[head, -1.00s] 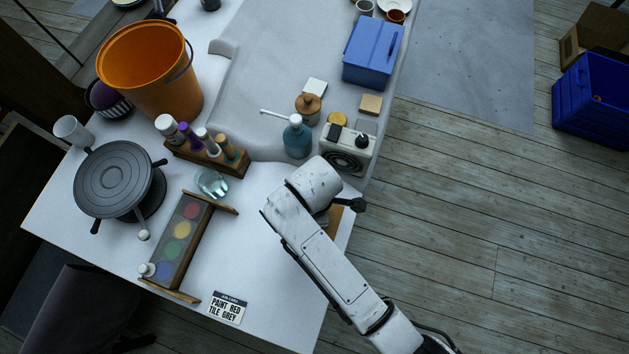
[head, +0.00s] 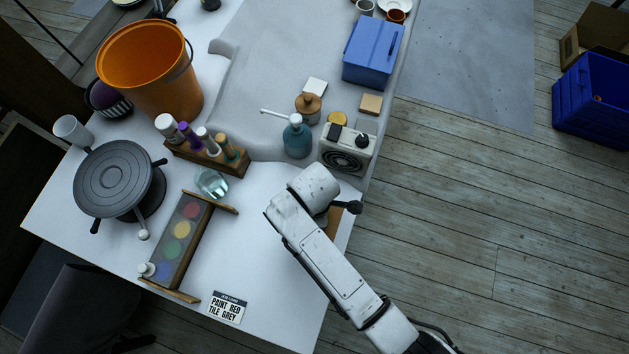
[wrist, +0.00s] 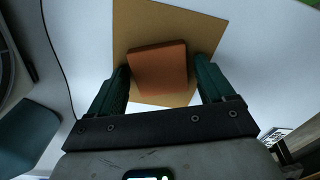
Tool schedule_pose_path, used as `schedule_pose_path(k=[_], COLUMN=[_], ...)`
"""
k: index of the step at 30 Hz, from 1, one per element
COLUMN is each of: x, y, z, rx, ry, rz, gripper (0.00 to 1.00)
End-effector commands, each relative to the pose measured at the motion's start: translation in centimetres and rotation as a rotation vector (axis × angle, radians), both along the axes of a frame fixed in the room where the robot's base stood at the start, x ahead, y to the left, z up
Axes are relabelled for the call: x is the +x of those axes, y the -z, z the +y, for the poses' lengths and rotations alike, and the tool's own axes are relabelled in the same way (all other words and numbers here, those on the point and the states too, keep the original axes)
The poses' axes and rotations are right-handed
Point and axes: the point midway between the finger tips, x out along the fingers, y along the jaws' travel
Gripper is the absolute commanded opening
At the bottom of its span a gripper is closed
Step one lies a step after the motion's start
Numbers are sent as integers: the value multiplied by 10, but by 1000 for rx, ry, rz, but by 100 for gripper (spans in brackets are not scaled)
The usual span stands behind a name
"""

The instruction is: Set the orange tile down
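The orange tile (wrist: 159,68) shows in the wrist view over a tan board (wrist: 200,27). It lies between the two dark green fingers of my gripper (wrist: 161,75). The left finger is at or very near the tile's left edge. A narrow gap shows between the tile and the right finger, so the gripper looks open around the tile. I cannot tell for sure whether the tile rests fully on the board. In the head view my arm hides the tile and the fingers; only an edge of the board (head: 336,222) shows.
A grey device with a coiled front (head: 347,150), a blue bottle (head: 297,140) and a wooden jar (head: 308,107) stand beyond my arm. A paint rack (head: 181,238) and a sign card (head: 227,308) lie to the left. The white table between them is clear.

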Motion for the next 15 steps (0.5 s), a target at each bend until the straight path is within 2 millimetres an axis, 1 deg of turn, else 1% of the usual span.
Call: schedule_pose_path(k=[2,9,12,15], x=[0,0,0,1], y=[0,-1,-7,-20], z=[0,0,0,1], rx=[0,0,1,2], ry=[0,0,0,0], rz=[0,0,-1,-3], gripper=[89,89,89,89])
